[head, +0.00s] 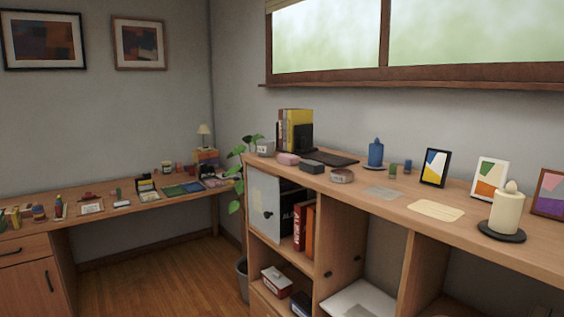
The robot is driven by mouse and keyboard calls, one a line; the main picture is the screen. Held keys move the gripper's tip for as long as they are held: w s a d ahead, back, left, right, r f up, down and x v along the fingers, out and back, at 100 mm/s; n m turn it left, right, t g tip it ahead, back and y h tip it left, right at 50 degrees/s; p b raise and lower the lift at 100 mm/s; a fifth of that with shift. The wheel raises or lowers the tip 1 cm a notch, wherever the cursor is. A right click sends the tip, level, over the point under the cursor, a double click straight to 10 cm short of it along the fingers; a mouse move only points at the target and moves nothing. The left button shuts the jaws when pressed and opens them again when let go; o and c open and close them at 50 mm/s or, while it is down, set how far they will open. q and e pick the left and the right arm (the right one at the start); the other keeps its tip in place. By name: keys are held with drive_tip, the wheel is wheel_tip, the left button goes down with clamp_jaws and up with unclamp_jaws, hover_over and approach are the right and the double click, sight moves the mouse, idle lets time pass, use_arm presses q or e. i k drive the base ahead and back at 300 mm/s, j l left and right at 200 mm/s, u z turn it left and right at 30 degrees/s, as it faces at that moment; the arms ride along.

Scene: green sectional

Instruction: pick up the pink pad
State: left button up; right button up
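A small pink, rounded, block-like object (288,159) lies on the wooden top of the long cabinet (400,200), beside a black box (311,167) and in front of a dark flat laptop-like item (328,158). A pale pink flat patch (216,182) shows at the right end of the far desk. Both are small in the head view, and I cannot tell for certain which is the pink pad. Neither of my grippers is in view.
The cabinet top also holds a cream sheet (436,210), a grey sheet (383,193), a round tin (342,175), a blue jar (375,153), picture frames and a candle (506,212). A plant (238,190) stands in the corner. Wooden floor (165,270) is clear.

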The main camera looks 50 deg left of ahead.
sight(289, 160)
drive_tip(key=u, duration=1.5)
drive_tip(key=i+j, duration=0.1)
drive_tip(key=i+z, duration=0.05)
